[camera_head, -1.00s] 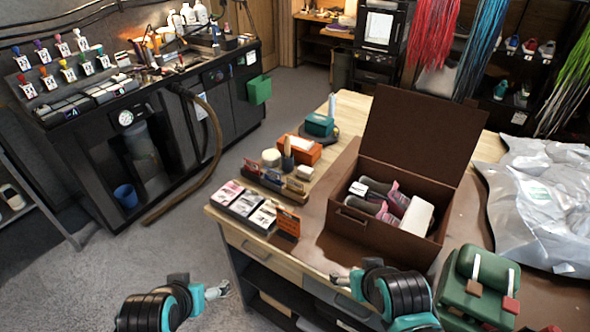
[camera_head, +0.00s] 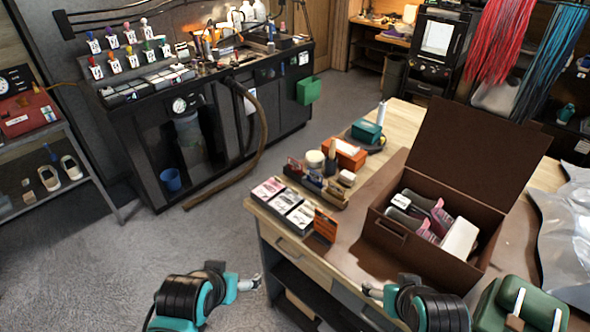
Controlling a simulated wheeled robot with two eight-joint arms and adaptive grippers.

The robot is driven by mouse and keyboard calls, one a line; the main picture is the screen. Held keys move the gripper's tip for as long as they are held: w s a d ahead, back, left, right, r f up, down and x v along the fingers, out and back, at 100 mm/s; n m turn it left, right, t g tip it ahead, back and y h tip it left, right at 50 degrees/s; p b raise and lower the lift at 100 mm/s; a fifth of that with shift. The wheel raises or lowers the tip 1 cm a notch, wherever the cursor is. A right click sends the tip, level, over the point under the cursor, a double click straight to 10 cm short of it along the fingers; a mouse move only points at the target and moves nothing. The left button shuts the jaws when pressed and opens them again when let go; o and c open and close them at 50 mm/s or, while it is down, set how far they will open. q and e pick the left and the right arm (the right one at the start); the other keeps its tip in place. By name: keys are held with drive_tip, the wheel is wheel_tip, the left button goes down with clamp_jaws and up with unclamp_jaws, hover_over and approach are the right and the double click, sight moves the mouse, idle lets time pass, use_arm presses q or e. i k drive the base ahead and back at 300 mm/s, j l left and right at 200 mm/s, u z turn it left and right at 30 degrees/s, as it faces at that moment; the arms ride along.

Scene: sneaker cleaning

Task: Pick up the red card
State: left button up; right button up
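A small red card (camera_head: 294,163) stands upright at the left end of a dark card holder (camera_head: 333,199) on the wooden workbench. An orange-red card (camera_head: 326,225) with dark print stands upright nearer the bench's front corner, beside a tray of white and pink cards (camera_head: 286,203). I cannot tell which is the task's red card. My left gripper (camera_head: 250,283) is in front of the bench's left end, apart from the cards. My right gripper (camera_head: 371,291) is near the bench's front edge, right of and nearer than the orange-red card. Both fingertips are too small to judge.
An open brown box (camera_head: 400,247) with shoes stands on the bench (camera_head: 408,118), right of the cards. An orange box (camera_head: 345,153) and a teal box (camera_head: 366,130) sit behind them. A green case (camera_head: 522,307) is at front right. The floor to the left is clear.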

sight(294, 165)
drive_tip(key=i+j+u, duration=0.15)
drive_tip(key=j+u, duration=0.25)
drive_tip(key=i+j+u, duration=0.25)
drive_tip(key=u, duration=0.2)
drive_tip(key=i+j+u, duration=0.25)
drive_tip(key=u, duration=0.15)
drive_tip(key=i+j, duration=0.2)
drive_tip(key=i, duration=0.2)
drive_tip(key=i+j, duration=0.2)
drive_tip(key=i, duration=0.2)
drive_tip(key=i+z, duration=0.15)
drive_tip(key=z, duration=0.3)
drive_tip(key=i+z, duration=0.1)
drive_tip(key=z, duration=0.35)
drive_tip(key=i+j+z, duration=0.1)
drive_tip(key=z, duration=0.35)
drive_tip(key=i+z, duration=0.15)
drive_tip(key=z, duration=0.3)
drive_tip(key=i+j+z, duration=0.1)
drive_tip(key=z, duration=0.4)
drive_tip(key=i+j+z, duration=0.1)
drive_tip(key=z, duration=0.35)
drive_tip(key=i+j+z, duration=0.1)
drive_tip(key=z, duration=0.35)
drive_tip(key=j+z, duration=0.25)
drive_tip(key=z, duration=0.2)
drive_tip(key=i+j+z, duration=0.1)
drive_tip(key=z, duration=0.4)
drive_tip(key=k+j, duration=0.05)
drive_tip(key=j, duration=0.05)
